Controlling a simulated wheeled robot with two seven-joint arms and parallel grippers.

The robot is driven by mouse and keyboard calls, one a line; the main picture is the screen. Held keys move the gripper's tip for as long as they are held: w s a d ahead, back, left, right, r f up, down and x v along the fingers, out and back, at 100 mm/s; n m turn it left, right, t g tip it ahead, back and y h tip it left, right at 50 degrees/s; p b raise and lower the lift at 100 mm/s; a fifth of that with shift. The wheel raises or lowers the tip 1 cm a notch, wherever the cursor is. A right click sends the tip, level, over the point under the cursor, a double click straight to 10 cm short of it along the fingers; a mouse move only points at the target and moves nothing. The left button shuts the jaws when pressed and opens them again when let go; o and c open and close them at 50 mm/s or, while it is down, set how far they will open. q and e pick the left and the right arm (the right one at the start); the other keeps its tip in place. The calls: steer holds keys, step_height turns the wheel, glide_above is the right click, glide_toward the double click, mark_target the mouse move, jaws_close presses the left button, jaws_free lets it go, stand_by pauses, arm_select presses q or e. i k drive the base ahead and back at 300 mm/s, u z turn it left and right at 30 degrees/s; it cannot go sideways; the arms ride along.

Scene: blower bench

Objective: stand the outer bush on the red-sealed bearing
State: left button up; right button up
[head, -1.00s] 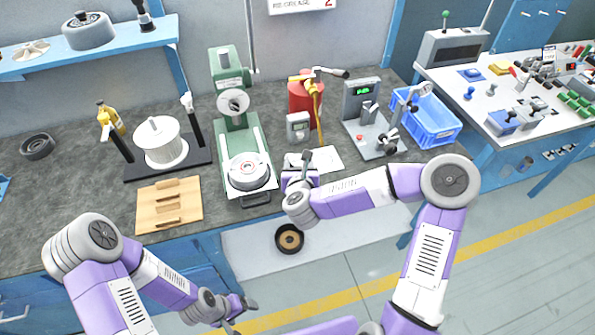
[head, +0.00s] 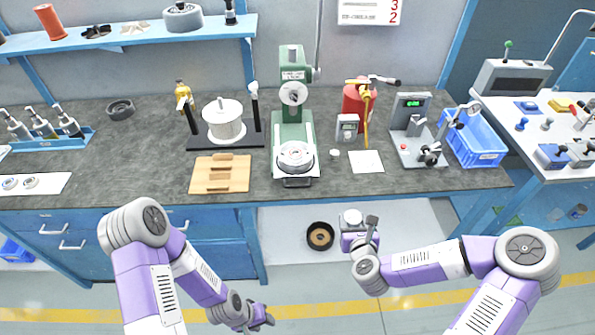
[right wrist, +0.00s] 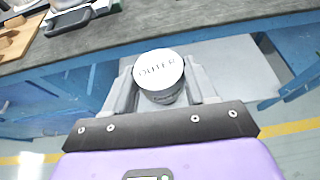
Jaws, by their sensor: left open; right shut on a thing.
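My right gripper (head: 356,228) is shut on the outer bush (head: 352,217), a pale round piece held upright in front of the bench, above the floor. In the right wrist view the outer bush (right wrist: 159,72) stands between the fingers, its white top marked "OUTER". My left gripper (head: 264,318) is open and empty, low in front of the bench. I cannot make out a red seal on any bearing. A silver round piece (head: 295,156) sits on the green press (head: 292,130), and two small ring-like parts (head: 30,182) lie on a white mat at the left.
The bench front edge (head: 400,191) lies beyond both grippers. Bare bench shows at the left.

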mark_target(296, 151)
steer(key=k, duration=0.85)
steer(key=u, duration=0.65)
steer(key=i, duration=1)
steer(key=z, duration=0.15)
